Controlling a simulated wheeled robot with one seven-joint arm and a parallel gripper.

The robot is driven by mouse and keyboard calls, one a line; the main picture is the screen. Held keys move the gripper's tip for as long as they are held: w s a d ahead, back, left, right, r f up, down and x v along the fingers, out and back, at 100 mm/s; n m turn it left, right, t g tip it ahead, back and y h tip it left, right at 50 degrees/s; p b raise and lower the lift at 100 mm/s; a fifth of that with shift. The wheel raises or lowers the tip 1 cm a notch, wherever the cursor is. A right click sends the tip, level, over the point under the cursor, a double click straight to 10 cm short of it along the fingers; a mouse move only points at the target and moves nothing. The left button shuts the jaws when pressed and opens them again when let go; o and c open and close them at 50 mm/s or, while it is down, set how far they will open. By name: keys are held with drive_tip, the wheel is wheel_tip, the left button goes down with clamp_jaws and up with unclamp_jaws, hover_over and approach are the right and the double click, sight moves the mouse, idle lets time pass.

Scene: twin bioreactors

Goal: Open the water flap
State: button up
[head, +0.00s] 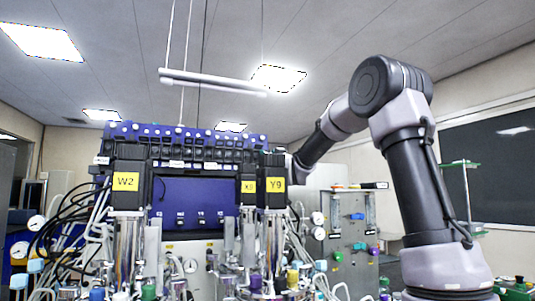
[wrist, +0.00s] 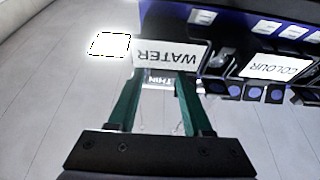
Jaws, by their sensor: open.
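The water flap (wrist: 168,54) shows in the wrist view as a white plate lettered WATER, upside down, at the top centre. My gripper (wrist: 160,76) has two green fingers spread apart with nothing held between them. The fingertips appear right at the plate's lower edge in the picture; I cannot tell whether they touch it. A smaller label reading THIN (wrist: 158,81) shows between the fingers. In the head view my arm reaches behind the Y9 unit to the dark blue machine (head: 190,200), and my gripper is hidden there. I cannot pick out the WATER plate in that view.
The COLOUR plate (wrist: 275,67) is close to the right in the wrist view, with a row of dark blue-faced parts below it. In the head view, black motor units W2 (head: 126,182) and Y9 (head: 274,185) stand before the machine. Cables and hoses crowd the left.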

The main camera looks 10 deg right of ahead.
drive_tip(key=shift+x, duration=1.05)
clamp_jaws()
